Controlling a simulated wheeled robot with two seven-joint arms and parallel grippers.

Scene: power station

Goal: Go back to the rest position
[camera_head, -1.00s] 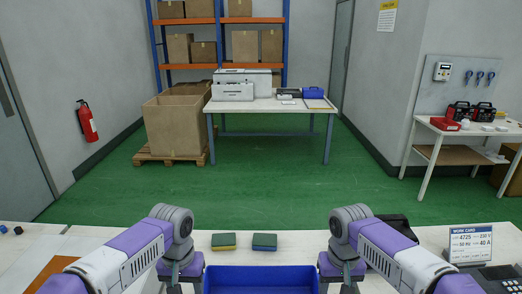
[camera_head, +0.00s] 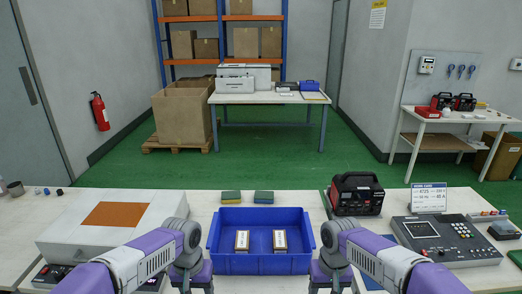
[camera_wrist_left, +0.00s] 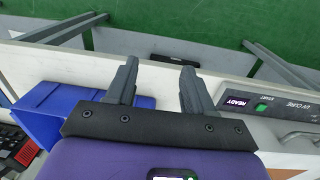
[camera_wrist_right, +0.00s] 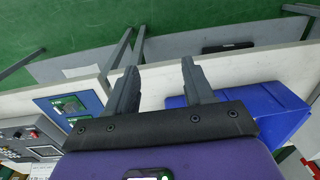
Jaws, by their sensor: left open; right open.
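My left gripper (camera_wrist_left: 155,85) is open and empty in the left wrist view, over the table's front edge. My right gripper (camera_wrist_right: 160,82) is open and empty in the right wrist view, also over that edge. In the head view both arms come in from the bottom corners, one on each side of the blue bin (camera_head: 260,263). The fingertips are at or below the lower edge of the head view. Two small boxes, a left one (camera_head: 242,240) and a right one (camera_head: 280,240), stand inside the blue bin.
A white UV cure box (camera_head: 75,236) stands left. A black and red power unit (camera_head: 356,194), a work card (camera_head: 429,197) and a grey console (camera_head: 443,240) stand right.

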